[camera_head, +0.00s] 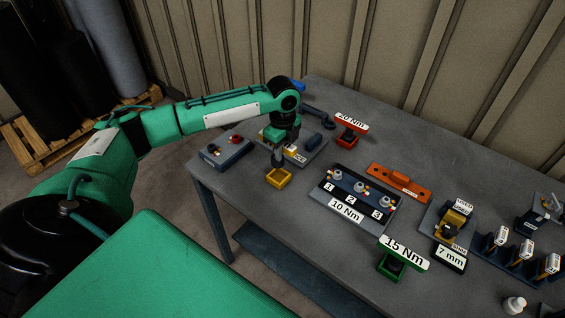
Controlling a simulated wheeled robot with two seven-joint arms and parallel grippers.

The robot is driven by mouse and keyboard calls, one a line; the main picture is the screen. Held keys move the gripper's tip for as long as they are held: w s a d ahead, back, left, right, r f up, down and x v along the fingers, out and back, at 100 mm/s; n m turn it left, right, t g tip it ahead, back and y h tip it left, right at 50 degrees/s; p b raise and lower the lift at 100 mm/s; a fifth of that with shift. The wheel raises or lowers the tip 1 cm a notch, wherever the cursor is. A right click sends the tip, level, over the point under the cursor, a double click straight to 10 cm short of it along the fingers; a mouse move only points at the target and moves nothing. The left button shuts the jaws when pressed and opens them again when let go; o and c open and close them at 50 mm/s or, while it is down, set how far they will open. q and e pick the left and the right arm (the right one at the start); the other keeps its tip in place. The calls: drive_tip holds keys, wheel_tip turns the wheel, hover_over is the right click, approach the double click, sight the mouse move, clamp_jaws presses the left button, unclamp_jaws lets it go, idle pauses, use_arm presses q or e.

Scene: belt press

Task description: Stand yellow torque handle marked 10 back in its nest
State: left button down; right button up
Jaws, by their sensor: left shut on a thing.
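My left gripper (277,150) points down over the left part of the grey table. It is shut on a dark, slim piece that reaches down to a small yellow open box-shaped nest (279,179). I take the held piece to be the torque handle; its yellow part and its 10 mark cannot be made out. I cannot tell whether its lower end is inside the nest or just above it. My right gripper is not in view.
Beside the gripper are a dark block with a red knob (228,153) and a grey plate (312,144). The 10 Nm block (358,190), a red nest (347,138), an orange plate (399,184) and a green nest (391,266) stand to the right.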

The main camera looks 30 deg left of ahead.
sight(283, 164)
use_arm(q)
wheel_tip(283, 164, down, 6)
drive_tip(key=shift+r+p, duration=0.1)
drive_tip(key=shift+p, duration=1.05)
drive_tip(key=shift+f, duration=0.65)
drive_tip(key=shift+f, duration=0.15)
drive_tip(key=c, duration=1.2)
unclamp_jaws()
drive_tip(key=shift+o, duration=0.2)
